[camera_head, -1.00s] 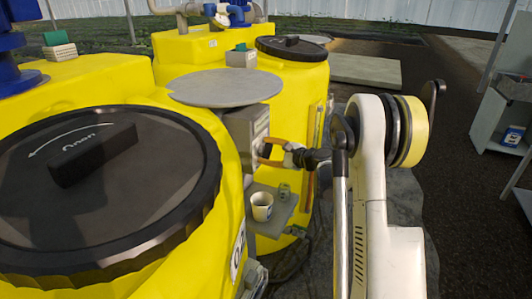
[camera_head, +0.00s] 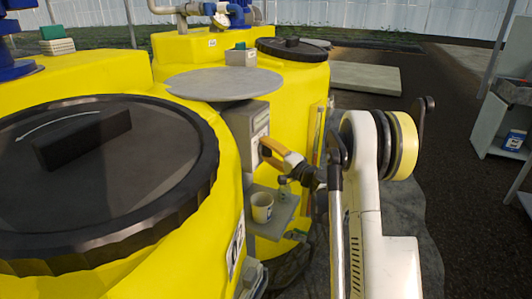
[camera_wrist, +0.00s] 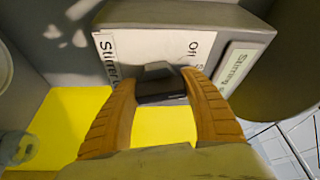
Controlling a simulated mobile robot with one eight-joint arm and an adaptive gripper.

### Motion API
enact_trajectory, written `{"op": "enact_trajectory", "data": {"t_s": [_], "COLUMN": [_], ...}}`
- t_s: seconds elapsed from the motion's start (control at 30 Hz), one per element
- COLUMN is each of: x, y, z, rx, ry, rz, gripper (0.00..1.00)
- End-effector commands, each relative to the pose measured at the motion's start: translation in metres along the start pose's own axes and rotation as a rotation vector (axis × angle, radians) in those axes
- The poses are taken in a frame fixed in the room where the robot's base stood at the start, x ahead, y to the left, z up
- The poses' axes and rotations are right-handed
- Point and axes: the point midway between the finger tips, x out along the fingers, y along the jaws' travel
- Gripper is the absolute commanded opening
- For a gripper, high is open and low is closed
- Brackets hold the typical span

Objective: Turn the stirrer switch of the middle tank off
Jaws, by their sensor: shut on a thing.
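A grey switch box (camera_head: 247,128) stands under a round grey plate between two yellow tanks. In the wrist view its front bears a white label (camera_wrist: 130,50) reading "Stirrer", partly hidden, and "Off". A small dark switch knob (camera_wrist: 161,91) sticks out below the label. My gripper (camera_head: 266,148) is at the front of the box. In the wrist view its two orange fingers (camera_wrist: 160,80) are shut on the knob, one on each side. The knob is hidden by the fingers in the head view. Its exact setting is hard to tell.
A small shelf (camera_head: 267,222) with a white cup (camera_head: 262,207) is below my gripper. A large yellow tank with a black lid (camera_head: 110,180) fills the left front. Another yellow tank (camera_head: 300,90) stands behind the box. A grey cabinet (camera_head: 492,123) is at the right.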

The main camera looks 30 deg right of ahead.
Motion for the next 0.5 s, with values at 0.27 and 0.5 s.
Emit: {"op": "enact_trajectory", "data": {"t_s": [0.27, 0.5], "x": [-0.0001, -0.0001], "y": [0.0007, 0.0004], "z": [-0.0001, -0.0003], "rx": [-0.231, -0.392], "ry": [0.000, -0.001], "rz": [-0.096, -0.162], "gripper": [0.23, 0.23]}}
